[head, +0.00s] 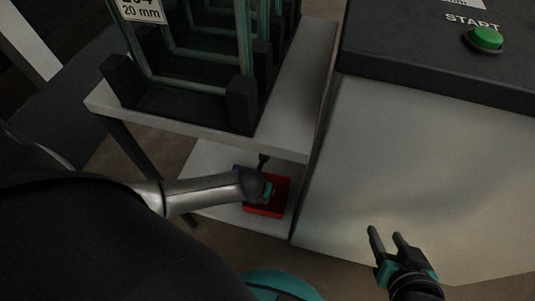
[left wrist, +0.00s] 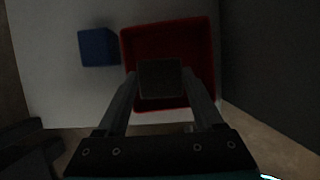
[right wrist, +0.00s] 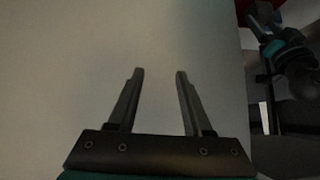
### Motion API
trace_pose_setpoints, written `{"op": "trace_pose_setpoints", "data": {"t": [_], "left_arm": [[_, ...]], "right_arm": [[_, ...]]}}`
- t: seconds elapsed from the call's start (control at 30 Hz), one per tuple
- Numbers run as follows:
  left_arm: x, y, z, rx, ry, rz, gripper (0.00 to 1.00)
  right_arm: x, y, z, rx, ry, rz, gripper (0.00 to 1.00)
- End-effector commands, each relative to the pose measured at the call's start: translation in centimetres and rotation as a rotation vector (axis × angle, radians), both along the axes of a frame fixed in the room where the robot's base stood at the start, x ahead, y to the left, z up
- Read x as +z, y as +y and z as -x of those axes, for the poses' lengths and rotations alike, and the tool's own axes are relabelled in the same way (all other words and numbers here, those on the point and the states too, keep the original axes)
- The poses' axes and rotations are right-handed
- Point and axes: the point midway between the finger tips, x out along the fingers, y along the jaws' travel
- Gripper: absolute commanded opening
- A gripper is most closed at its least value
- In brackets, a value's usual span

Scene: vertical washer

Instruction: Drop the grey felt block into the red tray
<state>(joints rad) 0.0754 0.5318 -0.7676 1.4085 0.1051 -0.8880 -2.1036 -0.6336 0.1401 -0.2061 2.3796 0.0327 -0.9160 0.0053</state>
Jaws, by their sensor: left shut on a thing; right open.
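The grey felt block (left wrist: 160,79) is between the fingers of my left gripper (left wrist: 160,84), which is shut on it. In the left wrist view the block lies over the inside of the red tray (left wrist: 206,52); its height above the tray floor is hard to tell. In the head view the red tray (head: 275,208) sits on the lower shelf, partly hidden by my left arm, and the block cannot be made out there. My right gripper (head: 384,237) is open and empty in front of the pale machine panel; it also shows in the right wrist view (right wrist: 159,75).
A blue block (left wrist: 97,47) is on the shelf left of the tray. The upper shelf (head: 190,128) with a glass-pane rack (head: 185,100) stands above the lower shelf (head: 205,165). The machine's side panel (head: 420,170) rises at the right, with a green start button (head: 487,38) on top.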

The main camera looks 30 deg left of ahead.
Motion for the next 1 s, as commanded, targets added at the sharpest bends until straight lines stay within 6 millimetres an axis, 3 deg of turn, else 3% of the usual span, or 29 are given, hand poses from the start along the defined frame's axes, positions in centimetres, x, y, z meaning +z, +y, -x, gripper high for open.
{"op": "trace_pose_setpoints", "data": {"t": [0.17, 0.2, 0.43, 0.77, 1.0], "left_arm": [[0.0, 0.0, 0.0, 0.0, 0.0, 0.0, 0.15], [0.0, 0.0, 0.0, 0.0, 0.0, 0.0, 0.72], [0.0, 0.0, 0.0, 0.0, 0.0, 0.0, 0.98], [0.1, 0.0, 0.0, 0.0, 0.001, 0.0, 1.0], [0.8, 0.0, 0.3, 0.0, 0.0, -0.001, 1.0]], "right_arm": [[0.0, 0.0, 0.0, 0.0, 0.0, 0.0, 0.5], [0.0, 0.0, 0.0, 0.0, 0.0, 0.0, 0.5], [0.0, 0.0, 0.0, 0.0, 0.001, 0.0, 0.5], [0.0, -0.1, 0.0, -0.001, 0.006, 0.004, 0.5], [0.2, -1.3, 0.8, -0.015, 0.085, 0.042, 0.5]]}}
